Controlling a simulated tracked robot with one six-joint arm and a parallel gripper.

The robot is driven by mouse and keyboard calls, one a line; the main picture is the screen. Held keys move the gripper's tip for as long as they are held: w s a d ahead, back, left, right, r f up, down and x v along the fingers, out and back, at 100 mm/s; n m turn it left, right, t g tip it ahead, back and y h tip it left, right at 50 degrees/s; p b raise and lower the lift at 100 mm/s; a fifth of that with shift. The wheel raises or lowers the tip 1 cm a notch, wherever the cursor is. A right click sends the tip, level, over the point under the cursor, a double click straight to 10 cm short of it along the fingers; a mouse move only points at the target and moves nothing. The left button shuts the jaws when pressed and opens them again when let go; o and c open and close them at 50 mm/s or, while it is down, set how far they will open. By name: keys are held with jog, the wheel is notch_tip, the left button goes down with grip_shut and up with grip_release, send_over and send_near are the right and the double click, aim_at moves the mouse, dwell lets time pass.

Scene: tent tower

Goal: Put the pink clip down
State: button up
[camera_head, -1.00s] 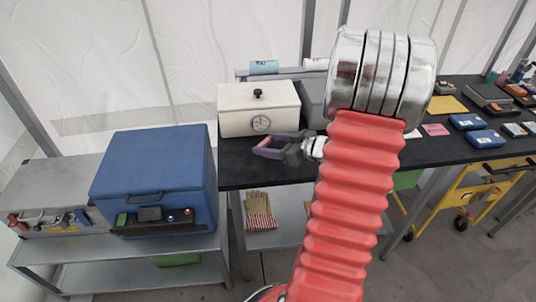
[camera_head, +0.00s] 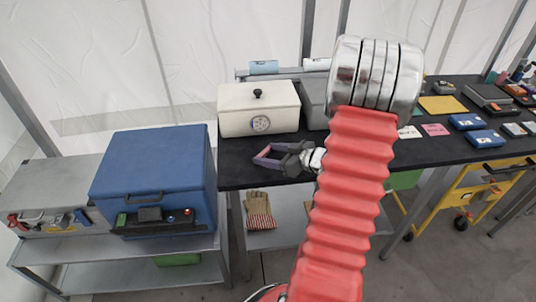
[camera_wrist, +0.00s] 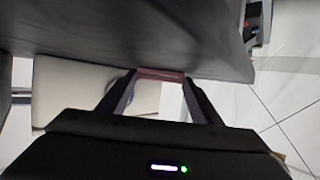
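The pink clip (camera_wrist: 160,74) is a short dull-pink bar spanning the gap between my fingertips in the wrist view. My gripper (camera_head: 262,157) is shut on it, one dark finger at each end. In the head view the gripper points left over the front part of the dark table (camera_head: 240,176), in front of the white box. The clip is hard to tell from the fingers there. I cannot tell whether the clip touches the tabletop.
The white box (camera_head: 258,110) with a dial and a black knob stands behind my gripper. A blue case (camera_head: 155,175) stands on a metal shelf at the left. Blue boxes (camera_head: 485,138) and a pink card (camera_head: 435,130) lie on the table's right part.

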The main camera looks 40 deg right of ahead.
jog(key=o, duration=0.4)
jog(key=shift+o, duration=0.2)
jog(key=shift+r, duration=0.1)
jog(key=v, duration=1.2)
dwell(0.5)
